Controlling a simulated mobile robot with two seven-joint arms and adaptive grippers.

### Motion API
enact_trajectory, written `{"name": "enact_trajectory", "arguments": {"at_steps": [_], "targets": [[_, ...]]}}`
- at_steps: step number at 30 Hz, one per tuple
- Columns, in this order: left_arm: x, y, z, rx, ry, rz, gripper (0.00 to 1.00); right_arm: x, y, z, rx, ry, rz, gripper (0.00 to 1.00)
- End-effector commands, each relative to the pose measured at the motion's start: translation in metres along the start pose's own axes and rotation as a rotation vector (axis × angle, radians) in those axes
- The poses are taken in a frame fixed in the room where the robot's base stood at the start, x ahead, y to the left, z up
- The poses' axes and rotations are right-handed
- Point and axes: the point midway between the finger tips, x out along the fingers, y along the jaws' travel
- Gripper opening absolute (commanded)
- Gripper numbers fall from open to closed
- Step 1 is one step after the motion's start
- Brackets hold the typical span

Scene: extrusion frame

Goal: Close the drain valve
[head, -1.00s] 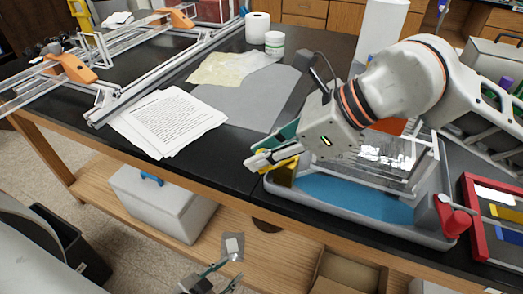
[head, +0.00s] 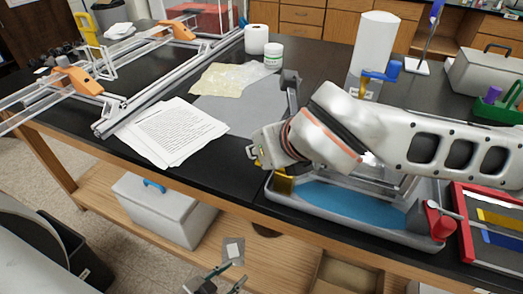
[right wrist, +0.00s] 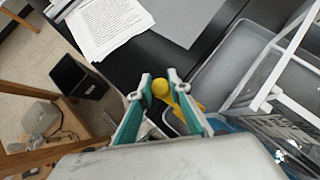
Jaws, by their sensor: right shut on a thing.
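The drain valve (head: 284,183) is a brass-yellow fitting at the front left corner of a grey tray (head: 350,227) with a blue floor. Its yellow handle (right wrist: 182,104) shows in the right wrist view, with a round end between the green fingers. My right gripper (head: 257,157) is shut on this handle; its fingertips (right wrist: 160,84) lie on either side of it. In the head view my right wrist hides most of the handle. My left gripper (head: 222,277) is low at the bottom edge, in front of the bench, with its fingers apart and empty.
Printed papers (head: 172,132) and a grey mat (head: 235,115) lie left of the tray. An aluminium frame (head: 165,80) takes up the bench's left. A grey case (head: 160,212) sits below.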

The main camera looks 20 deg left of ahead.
Motion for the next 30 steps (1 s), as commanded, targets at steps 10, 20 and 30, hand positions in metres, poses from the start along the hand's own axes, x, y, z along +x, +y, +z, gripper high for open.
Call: {"name": "enact_trajectory", "arguments": {"at_steps": [10,20,30], "targets": [[0.0011,-0.0023,-0.0024,0.003,0.005,-0.004,0.36,0.0026,-0.0037,0.0014,0.06,0.002,-0.061,0.0],[0.002,-0.0039,-0.0039,0.005,0.008,-0.006,0.36,0.0028,-0.0043,0.0009,0.065,0.004,-0.065,0.0],[0.0019,-0.0038,-0.0037,0.005,0.007,-0.006,0.36,0.0026,-0.0039,0.0012,0.064,0.003,-0.064,0.36]]}}
